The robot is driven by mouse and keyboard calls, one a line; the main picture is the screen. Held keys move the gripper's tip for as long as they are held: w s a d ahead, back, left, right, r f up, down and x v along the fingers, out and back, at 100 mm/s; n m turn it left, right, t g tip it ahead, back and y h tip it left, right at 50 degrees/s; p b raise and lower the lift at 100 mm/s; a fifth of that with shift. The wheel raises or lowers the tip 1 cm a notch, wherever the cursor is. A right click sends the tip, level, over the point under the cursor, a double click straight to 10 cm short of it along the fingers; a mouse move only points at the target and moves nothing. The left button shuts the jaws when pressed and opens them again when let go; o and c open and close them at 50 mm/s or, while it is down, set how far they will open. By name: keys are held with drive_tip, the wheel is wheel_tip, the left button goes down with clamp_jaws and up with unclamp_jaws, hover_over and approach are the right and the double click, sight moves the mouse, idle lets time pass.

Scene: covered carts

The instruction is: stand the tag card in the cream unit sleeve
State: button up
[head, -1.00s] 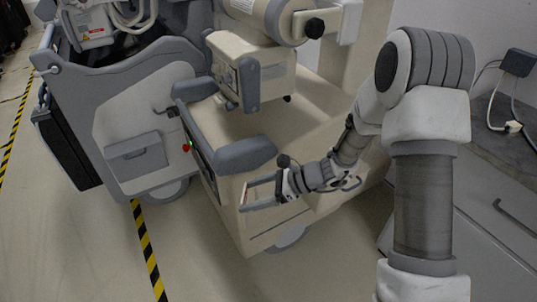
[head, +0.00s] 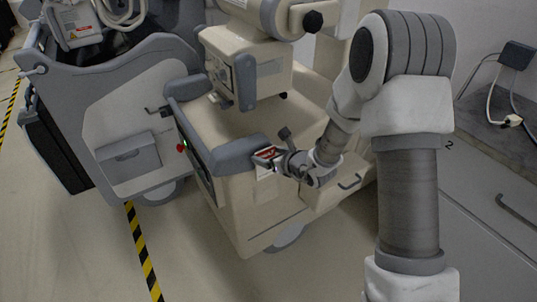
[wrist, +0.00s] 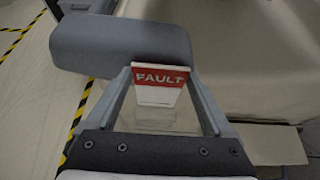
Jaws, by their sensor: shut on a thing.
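The tag card (wrist: 158,96), white with a red band reading FAULT, stands upright between the fingertips of my gripper (wrist: 157,76). My gripper is shut on its side edges. In the head view the red of the card (head: 267,155) shows small at the cream unit (head: 245,205), just right of its grey bumper (head: 238,155). A clear, pale pocket that looks like the sleeve (wrist: 148,122) shows just below the card in the wrist view. I cannot tell whether the card's lower edge is inside it.
The grey bumper (wrist: 120,45) lies right beyond the fingertips. A grey cart (head: 130,110) stands to the left. A grey counter with a drawer (head: 500,200) is at the right. Black-and-yellow tape (head: 143,250) marks the open floor.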

sight(267, 174)
wheel_tip(267, 174, down, 9)
drive_tip(key=b, duration=0.7)
drive_tip(key=shift+r, duration=0.1)
idle(0.5)
drive_tip(key=o, duration=1.5)
drive_tip(key=shift+d+r, duration=0.1)
drive_tip(key=p+v, duration=0.8)
drive_tip(key=v, duration=0.9)
drive_tip(key=shift+s, duration=0.15)
